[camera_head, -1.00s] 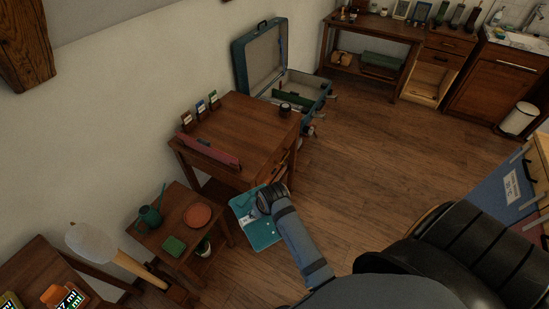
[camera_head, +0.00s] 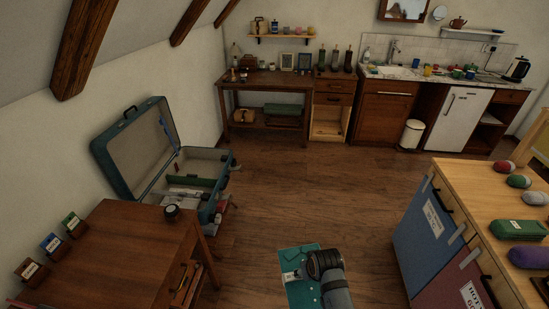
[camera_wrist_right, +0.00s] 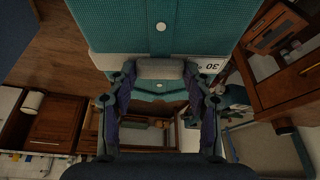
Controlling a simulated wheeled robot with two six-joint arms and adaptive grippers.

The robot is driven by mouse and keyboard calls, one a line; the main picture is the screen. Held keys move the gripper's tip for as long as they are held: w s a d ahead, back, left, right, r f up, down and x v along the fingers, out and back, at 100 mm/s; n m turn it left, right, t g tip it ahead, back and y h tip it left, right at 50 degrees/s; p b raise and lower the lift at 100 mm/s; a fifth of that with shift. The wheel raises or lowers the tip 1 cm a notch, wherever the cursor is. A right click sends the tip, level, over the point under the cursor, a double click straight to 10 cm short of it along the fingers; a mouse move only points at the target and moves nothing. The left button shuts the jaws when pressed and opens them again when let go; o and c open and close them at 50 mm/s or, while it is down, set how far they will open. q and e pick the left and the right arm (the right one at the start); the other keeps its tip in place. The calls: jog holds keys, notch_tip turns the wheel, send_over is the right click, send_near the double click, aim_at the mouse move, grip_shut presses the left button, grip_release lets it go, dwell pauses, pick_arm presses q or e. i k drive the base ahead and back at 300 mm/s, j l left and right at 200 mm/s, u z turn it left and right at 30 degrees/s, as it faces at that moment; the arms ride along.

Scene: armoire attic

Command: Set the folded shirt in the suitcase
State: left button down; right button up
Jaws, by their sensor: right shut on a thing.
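The folded shirt (camera_head: 298,278) is teal with small buttons and a white tag. It hangs in front of me in the head view and fills the top of the right wrist view (camera_wrist_right: 165,25). My right gripper (camera_wrist_right: 158,78) is shut on its edge; in the head view the gripper (camera_head: 305,272) partly covers it. The suitcase (camera_head: 222,190) is teal and stands open at the left, its lid up toward the wall. A green item (camera_head: 190,181) and pale items lie inside it. The shirt is apart from the suitcase, to its lower right. My left gripper is out of view.
A wooden desk (camera_head: 125,250) with small card holders and a dark round jar (camera_head: 171,212) stands in front of the suitcase. A cabinet (camera_head: 447,225) with blue and maroon fronts is at the right. Open floor (camera_head: 310,190) lies between them.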

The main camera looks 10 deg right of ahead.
aim_at(200, 170)
jog(key=i+l+z, duration=0.3)
jog(key=z, duration=0.15)
jog(key=i+l+z, duration=0.1)
jog(key=i+z, duration=0.3)
jog(key=i, duration=0.15)
jog(key=i+u, duration=0.95)
jog(key=i+l+u, duration=0.2)
jog(key=i+u, duration=0.45)
jog(key=u, duration=0.25)
jog(key=i+u, duration=0.25)
jog(key=u, duration=0.15)
jog(key=i+l+u, duration=0.1)
jog(key=u, duration=0.35)
jog(key=i+l+u, duration=0.25)
jog(key=u, duration=0.15)
